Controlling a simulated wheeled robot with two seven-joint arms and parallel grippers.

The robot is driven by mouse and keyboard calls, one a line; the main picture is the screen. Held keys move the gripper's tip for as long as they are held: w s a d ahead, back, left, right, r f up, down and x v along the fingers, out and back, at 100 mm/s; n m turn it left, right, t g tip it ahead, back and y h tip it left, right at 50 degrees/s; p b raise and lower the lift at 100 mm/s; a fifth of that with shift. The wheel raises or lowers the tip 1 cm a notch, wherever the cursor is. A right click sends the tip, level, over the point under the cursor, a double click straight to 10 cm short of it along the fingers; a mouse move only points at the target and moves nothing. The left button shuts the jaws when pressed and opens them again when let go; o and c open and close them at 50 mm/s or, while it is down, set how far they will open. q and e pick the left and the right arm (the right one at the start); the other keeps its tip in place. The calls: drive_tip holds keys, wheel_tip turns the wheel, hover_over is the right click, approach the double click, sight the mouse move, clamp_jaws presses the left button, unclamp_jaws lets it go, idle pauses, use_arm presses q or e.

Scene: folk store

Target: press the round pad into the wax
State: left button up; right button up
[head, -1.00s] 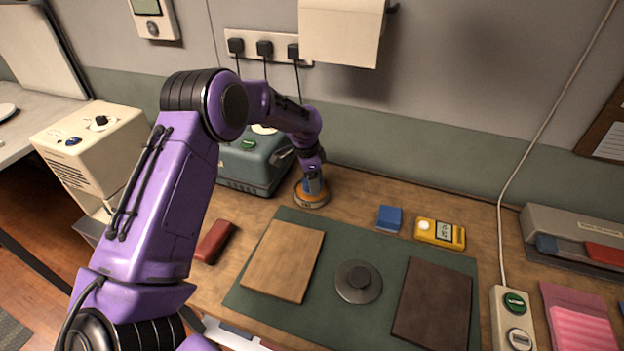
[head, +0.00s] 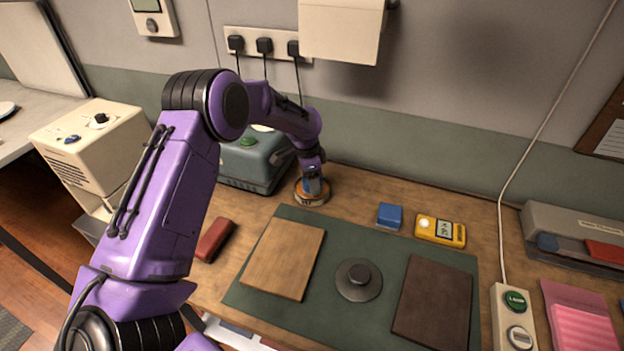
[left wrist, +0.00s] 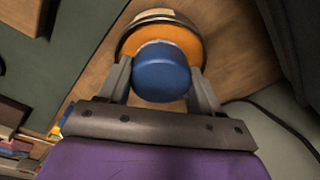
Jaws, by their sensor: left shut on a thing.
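My left gripper (head: 312,183) is shut on the blue knob of the round pad (left wrist: 161,72), and its two fingers sit on either side of the knob in the left wrist view. The pad is at the wax, a round tin with an orange surface (left wrist: 186,39) that stands on the wooden bench. In the head view the tin (head: 311,196) shows just below the gripper. The pad's underside is hidden, so I cannot tell how firmly it touches the wax. My right gripper is not in view.
A teal machine (head: 252,160) stands close to the left of the tin. A green mat (head: 330,233) in front carries a light board (head: 284,258), a grey disc (head: 359,280) and a dark board (head: 434,300). A blue block (head: 389,216) and a yellow meter (head: 440,231) lie to the right.

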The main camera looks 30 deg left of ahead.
use_arm(q)
drive_tip(key=shift+p, duration=0.3)
idle(1.1)
wheel_tip(320, 180, up, 7)
drive_tip(key=p, duration=0.7)
idle(0.6)
